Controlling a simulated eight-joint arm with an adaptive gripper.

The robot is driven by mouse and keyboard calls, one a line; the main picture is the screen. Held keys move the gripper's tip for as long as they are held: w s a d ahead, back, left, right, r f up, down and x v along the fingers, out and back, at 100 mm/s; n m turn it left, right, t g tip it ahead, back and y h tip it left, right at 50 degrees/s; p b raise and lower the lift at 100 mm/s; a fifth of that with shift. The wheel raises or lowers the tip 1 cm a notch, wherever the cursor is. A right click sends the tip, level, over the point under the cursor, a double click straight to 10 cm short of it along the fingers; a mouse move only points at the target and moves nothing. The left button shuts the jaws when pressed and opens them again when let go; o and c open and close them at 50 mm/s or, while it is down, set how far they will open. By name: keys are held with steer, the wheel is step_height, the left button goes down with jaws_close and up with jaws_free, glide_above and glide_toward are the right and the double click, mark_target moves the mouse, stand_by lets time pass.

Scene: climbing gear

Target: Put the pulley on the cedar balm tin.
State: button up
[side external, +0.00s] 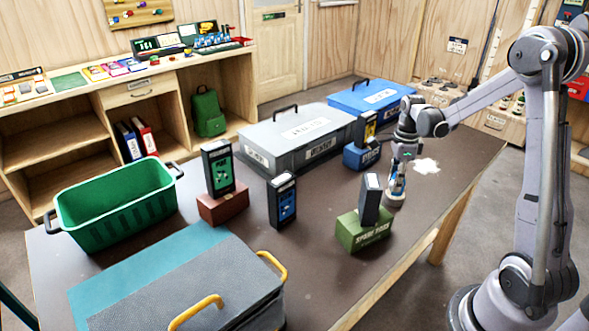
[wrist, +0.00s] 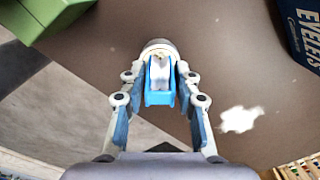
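The pulley (wrist: 160,82) is a small blue piece with a white middle, seen in the wrist view between the fingers of my gripper (wrist: 159,68). Both fingers close in on its sides, so my gripper looks shut on it. A round, pale metallic thing, which looks like the cedar balm tin (wrist: 158,44), shows just behind the pulley. In the side view my gripper (side external: 397,181) points down near the table's right edge, with the low round tin (side external: 394,200) under it. I cannot tell whether the pulley touches the tin. The tin's label is not readable.
A green box (side external: 361,231) bearing a dark upright device stands in front, and a blue box (side external: 361,155) behind. A white patch (side external: 426,166) lies on the table (side external: 330,185). A green crate (side external: 117,207) and grey case (side external: 297,137) stand further left.

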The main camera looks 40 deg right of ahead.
steer(key=shift+o, duration=0.8)
step_height(320, 180, up, 12)
steer(key=shift+r, duration=0.2)
step_height(320, 180, down, 12)
steer(key=shift+f, duration=0.15)
stand_by(0.8)
steer(key=shift+r, duration=0.2)
